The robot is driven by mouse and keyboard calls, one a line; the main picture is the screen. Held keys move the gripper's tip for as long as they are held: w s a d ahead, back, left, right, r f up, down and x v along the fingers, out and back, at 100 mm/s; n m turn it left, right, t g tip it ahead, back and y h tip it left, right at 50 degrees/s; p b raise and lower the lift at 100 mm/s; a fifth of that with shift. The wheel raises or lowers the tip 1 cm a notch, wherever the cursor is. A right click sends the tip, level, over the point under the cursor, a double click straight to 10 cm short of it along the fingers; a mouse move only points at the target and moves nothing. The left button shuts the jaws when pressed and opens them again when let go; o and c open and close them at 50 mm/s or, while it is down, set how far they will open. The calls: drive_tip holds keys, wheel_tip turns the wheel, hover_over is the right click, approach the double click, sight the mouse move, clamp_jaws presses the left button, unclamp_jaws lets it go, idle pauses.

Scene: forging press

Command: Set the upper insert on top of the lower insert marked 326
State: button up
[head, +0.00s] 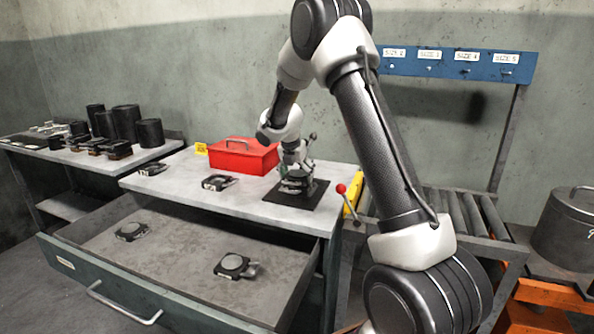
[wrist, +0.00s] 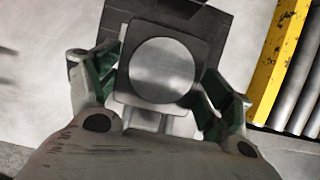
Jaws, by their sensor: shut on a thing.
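My gripper (head: 297,172) is over the black mat (head: 317,194) at the right of the bench top. In the wrist view my gripper (wrist: 158,108) has green-lined fingers on both sides of a dark square insert (wrist: 124,83) with a round grey face. It is shut on this insert, and the black mat shows behind it. Whether the insert is above or touching something beneath is hidden. Other inserts lie on the bench (head: 220,182) and farther left (head: 152,169). No number 326 is readable in either view.
An open drawer (head: 185,255) below the bench holds a left insert (head: 132,231) and a right insert (head: 235,267). A red toolbox (head: 240,158) stands close left of my gripper. A red-knobbed lever (head: 341,188) and rollers (head: 470,212) are at right. Black cylinders (head: 126,120) stand far left.

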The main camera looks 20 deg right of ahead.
drive_tip(key=shift+f, duration=0.4)
drive_tip(key=o, duration=2)
drive_tip(key=shift+o, duration=0.2)
